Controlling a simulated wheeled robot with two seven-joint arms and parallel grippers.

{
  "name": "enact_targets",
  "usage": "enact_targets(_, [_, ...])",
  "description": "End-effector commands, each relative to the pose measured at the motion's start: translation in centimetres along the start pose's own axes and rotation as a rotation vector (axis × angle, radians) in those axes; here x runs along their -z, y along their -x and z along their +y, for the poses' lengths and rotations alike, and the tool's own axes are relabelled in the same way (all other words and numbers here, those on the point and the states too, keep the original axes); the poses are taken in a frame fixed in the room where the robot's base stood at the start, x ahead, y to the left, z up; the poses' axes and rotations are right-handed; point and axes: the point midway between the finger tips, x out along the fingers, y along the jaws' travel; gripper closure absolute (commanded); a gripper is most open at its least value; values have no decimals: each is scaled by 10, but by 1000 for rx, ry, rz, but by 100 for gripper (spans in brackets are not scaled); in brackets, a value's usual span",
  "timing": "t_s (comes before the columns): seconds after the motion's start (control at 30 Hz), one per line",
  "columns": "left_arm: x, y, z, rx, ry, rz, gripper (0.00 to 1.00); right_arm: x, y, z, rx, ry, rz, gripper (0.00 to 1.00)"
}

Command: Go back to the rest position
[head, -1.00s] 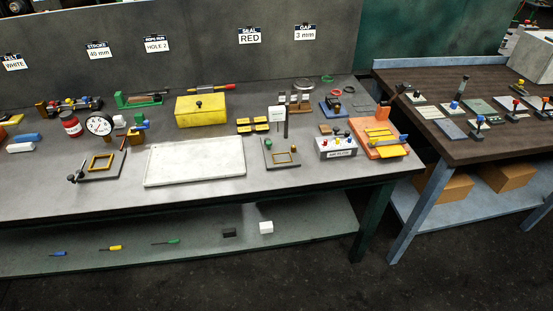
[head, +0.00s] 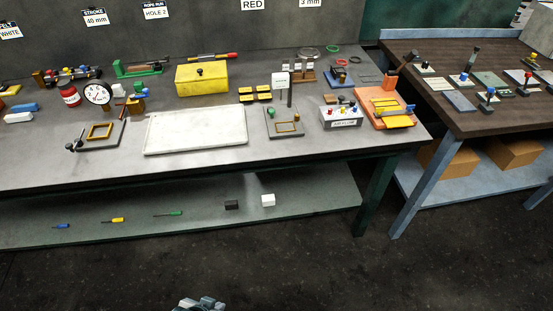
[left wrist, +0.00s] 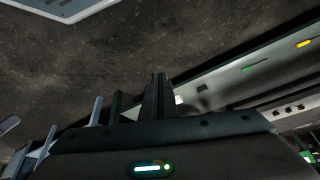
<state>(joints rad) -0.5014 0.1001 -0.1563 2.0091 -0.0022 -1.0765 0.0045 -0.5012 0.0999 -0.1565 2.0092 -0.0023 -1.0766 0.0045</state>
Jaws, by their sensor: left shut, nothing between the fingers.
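My left gripper (head: 200,304) shows only in part at the bottom edge of the head view, low over the floor in front of the workbench. It is clear of the bench and touches nothing that I can see. In the left wrist view its dark fingers (left wrist: 158,95) are together and empty, with the floor and the bench's lower shelf beyond. My right gripper is in neither view.
The grey workbench (head: 290,168) holds a white slab (head: 195,130), a yellow box (head: 202,82) and several fixtures. Its lower shelf (head: 320,195) carries small tools and blocks. A dark wooden table (head: 440,65) stands at the right. The floor (head: 300,265) in front is clear.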

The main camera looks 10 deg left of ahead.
Motion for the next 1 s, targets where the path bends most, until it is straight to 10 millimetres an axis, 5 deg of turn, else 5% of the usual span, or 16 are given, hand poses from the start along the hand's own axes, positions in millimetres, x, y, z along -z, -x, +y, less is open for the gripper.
enact_targets(0.03, [-10,-30,3,-4,-1,7,100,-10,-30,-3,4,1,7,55])
enact_targets(0.2, [-37,-106,14,-18,-6,63,100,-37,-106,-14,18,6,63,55])
enact_targets(0.5, [-100,-208,33,-43,-17,161,100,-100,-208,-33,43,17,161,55])
enact_targets(0.7, [-131,-240,40,-55,-22,211,100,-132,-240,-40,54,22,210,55])
enact_targets(1.0, [-141,-247,43,-59,-24,231,100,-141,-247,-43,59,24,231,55])
